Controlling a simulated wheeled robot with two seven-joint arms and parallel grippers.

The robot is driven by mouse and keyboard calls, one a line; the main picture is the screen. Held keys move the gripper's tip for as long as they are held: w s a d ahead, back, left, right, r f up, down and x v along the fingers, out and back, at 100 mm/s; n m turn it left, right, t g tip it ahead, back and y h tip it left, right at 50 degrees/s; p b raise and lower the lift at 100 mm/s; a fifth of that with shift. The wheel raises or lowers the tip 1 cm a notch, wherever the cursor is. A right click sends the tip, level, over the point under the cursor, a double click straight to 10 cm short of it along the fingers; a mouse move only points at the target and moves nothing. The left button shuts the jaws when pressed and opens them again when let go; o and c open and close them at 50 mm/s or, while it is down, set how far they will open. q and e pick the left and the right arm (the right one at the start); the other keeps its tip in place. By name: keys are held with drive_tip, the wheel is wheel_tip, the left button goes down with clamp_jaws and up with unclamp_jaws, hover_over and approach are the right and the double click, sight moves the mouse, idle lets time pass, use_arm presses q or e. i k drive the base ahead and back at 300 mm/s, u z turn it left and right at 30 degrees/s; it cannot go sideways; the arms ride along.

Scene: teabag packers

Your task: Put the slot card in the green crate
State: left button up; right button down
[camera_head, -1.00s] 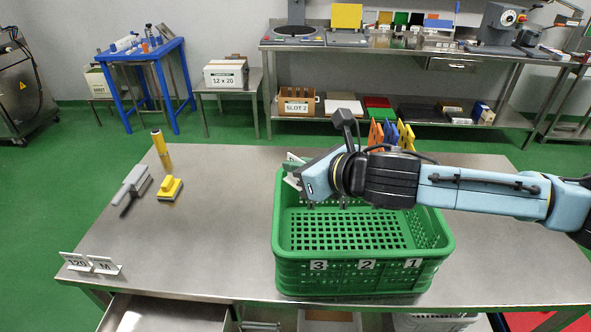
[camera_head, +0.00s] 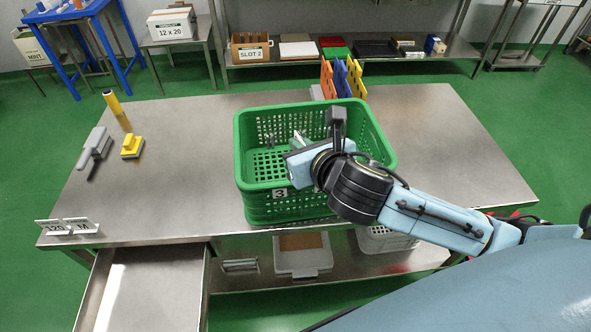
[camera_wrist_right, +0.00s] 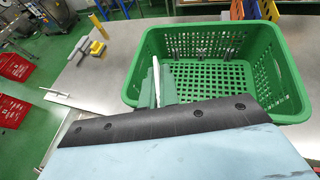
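The green crate (camera_head: 262,208) stands on the steel table, with a number 3 label on its front wall; it also shows in the right wrist view (camera_wrist_right: 292,88). My right gripper (camera_head: 298,147) is over the crate's interior. A thin white card (camera_wrist_right: 155,80), seen nearly edge-on, stands between the two greenish fingers of the right gripper (camera_wrist_right: 157,88), which look closed on it. The card also shows as a small pale strip in the head view (camera_head: 297,137). Its face and lower edge cannot be made out. My left gripper is out of view.
Orange, blue and yellow panels (camera_head: 342,78) stand behind the crate. Small white signs (camera_head: 68,227), a yellow-handled block (camera_head: 132,146), a grey tool (camera_head: 95,147) and a yellow cylinder (camera_head: 112,102) are at the left. An open drawer (camera_head: 150,285) juts out in front. The table's right side is clear.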

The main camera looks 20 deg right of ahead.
sight(267, 179)
drive_tip(key=u, duration=2.85)
drive_tip(key=k, duration=1.2)
drive_tip(key=z, duration=1.25)
